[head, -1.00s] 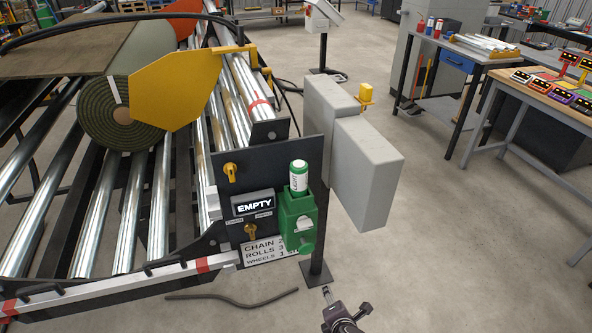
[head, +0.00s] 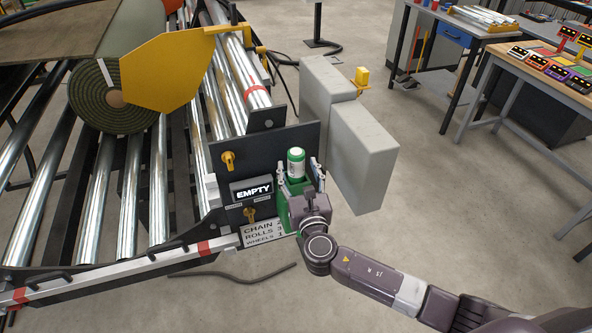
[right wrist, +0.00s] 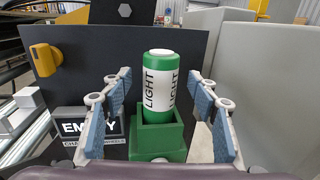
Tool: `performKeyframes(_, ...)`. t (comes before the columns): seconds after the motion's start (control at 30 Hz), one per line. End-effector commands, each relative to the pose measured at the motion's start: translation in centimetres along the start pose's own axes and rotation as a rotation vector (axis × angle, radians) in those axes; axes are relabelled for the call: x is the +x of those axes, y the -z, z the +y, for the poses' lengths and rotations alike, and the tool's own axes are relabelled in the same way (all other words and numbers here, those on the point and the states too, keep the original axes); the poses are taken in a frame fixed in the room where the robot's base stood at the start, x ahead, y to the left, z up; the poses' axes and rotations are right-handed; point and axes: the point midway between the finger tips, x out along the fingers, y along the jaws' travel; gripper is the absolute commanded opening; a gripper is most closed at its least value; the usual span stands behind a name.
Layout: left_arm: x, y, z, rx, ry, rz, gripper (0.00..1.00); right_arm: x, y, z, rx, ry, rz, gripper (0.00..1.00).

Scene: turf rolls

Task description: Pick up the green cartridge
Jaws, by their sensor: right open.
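The green cartridge (head: 296,161), with a white band lettered "LIGHT", stands upright in a green holder on the dark panel. In the right wrist view the cartridge (right wrist: 155,88) rises out of the square green holder (right wrist: 158,140). My right gripper (head: 300,174) is open at the holder. In the right wrist view its blue-padded fingers (right wrist: 160,110) stand on either side of the cartridge, with a gap on both sides. The fingers are not touching it. My left gripper is not in view.
The dark panel (head: 225,147) carries an "EMPTY" sign (head: 252,189) and yellow knobs (head: 228,161) left of the holder. Grey boxes (head: 362,150) stand close to the right. The roller table with a turf roll (head: 80,95) fills the left. Open floor lies at right.

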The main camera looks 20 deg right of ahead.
Motion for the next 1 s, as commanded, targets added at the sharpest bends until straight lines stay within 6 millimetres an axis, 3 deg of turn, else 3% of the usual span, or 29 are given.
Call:
performKeyframes(0.23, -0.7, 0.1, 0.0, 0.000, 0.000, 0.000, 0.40, 3.1, 0.1, 0.0, 0.001, -0.001, 0.000, 0.55)
performKeyframes(0.57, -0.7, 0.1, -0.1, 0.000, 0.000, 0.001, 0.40, 3.6, 0.3, 0.0, 0.002, -0.001, 0.001, 0.54)
performKeyframes(1.0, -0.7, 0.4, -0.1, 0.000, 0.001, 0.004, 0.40, 3.5, 0.3, -0.1, 0.002, 0.000, 0.002, 0.05)
